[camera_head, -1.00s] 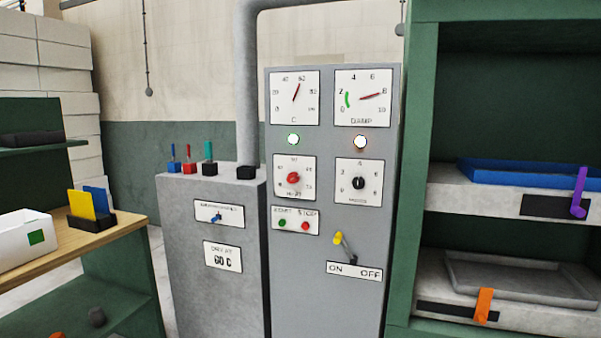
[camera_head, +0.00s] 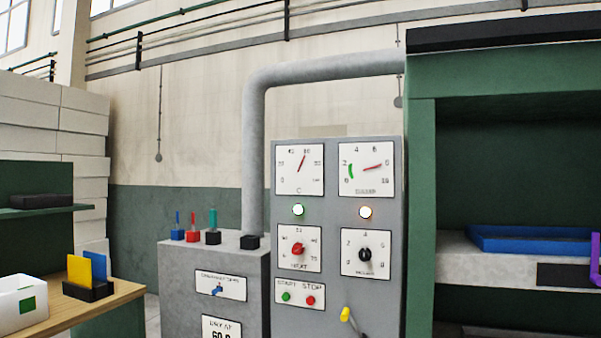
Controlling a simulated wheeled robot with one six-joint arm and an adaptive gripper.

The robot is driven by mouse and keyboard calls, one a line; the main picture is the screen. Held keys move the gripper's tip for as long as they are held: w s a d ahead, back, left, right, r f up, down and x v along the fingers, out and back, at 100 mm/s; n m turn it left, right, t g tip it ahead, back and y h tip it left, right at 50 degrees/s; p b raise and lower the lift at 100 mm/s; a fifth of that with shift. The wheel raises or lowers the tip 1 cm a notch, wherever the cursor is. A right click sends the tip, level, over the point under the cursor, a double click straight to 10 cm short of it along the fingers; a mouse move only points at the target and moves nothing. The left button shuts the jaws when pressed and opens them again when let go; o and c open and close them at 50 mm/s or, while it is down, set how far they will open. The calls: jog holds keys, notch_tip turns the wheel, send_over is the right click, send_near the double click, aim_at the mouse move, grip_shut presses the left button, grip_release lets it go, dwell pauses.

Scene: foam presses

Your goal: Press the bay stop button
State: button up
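The red stop button (camera_head: 310,300) sits on a small white plate (camera_head: 299,292) low on the grey control panel (camera_head: 336,200), under the word STOP. A green start button (camera_head: 286,297) is just left of it on the same plate. Above the plate is a red knob (camera_head: 298,249) on a white dial, and a black knob (camera_head: 364,254) is to its right. A green lamp (camera_head: 298,210) and a whitish-orange lamp (camera_head: 365,211) are lit. A lever with a yellow tip (camera_head: 345,314) is at the lower right. My gripper is not in view.
A grey cabinet (camera_head: 214,285) with small coloured levers stands left of the panel. A green press frame (camera_head: 420,180) with a blue tray (camera_head: 530,240) is on the right. A wooden bench (camera_head: 125,291) with a white box (camera_head: 22,302) is at lower left.

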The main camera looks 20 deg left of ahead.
grip_shut()
dwell(1.4)
